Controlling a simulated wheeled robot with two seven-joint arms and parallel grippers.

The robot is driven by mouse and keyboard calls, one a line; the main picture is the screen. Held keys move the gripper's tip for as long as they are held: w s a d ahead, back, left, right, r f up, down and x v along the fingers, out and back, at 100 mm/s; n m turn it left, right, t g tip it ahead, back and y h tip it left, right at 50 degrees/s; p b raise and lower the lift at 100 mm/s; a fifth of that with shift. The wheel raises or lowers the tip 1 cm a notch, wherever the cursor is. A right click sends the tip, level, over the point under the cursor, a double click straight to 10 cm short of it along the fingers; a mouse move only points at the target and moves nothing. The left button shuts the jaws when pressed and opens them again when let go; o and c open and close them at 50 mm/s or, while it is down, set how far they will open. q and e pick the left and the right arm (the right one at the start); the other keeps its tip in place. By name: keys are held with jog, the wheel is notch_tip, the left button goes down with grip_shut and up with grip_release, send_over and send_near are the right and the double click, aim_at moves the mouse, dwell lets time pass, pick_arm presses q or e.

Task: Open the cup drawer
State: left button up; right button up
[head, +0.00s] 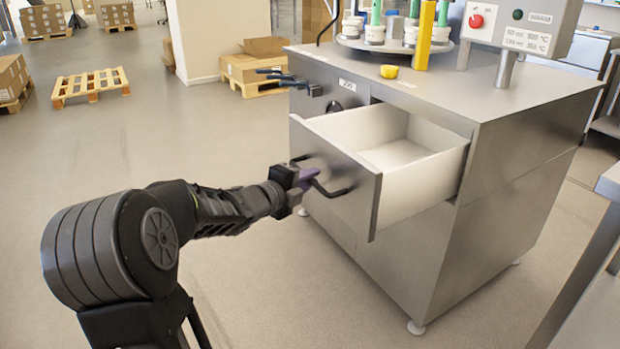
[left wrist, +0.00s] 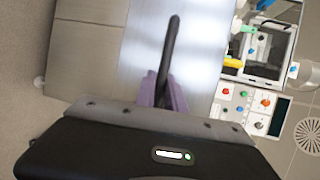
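The cup drawer (head: 377,212) is pulled well out of the steel cabinet (head: 540,130), and its white inside (head: 400,150) looks empty. A dark bar handle (head: 335,190) is on its front. My left gripper (head: 309,174) is at this handle, with its purple fingers around the bar. In the left wrist view the purple fingers (left wrist: 165,95) stand on both sides of the black handle (left wrist: 171,50), close to it. They look shut on it, though the contact itself is partly hidden. My right gripper is in neither view.
A turntable with green tubes (head: 376,12), a yellow post (head: 424,35) and a control box (head: 515,22) stand on the cabinet top. A pallet (head: 90,86) and boxes are behind. Another steel table (head: 605,200) is at right. Floor before the drawer is clear.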

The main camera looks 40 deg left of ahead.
pick_arm(q)
jog(key=o, duration=0.4)
jog(key=shift+c, duration=0.2)
jog(key=p+v, duration=0.2)
jog(key=v, duration=0.5)
jog(key=shift+s, duration=0.4)
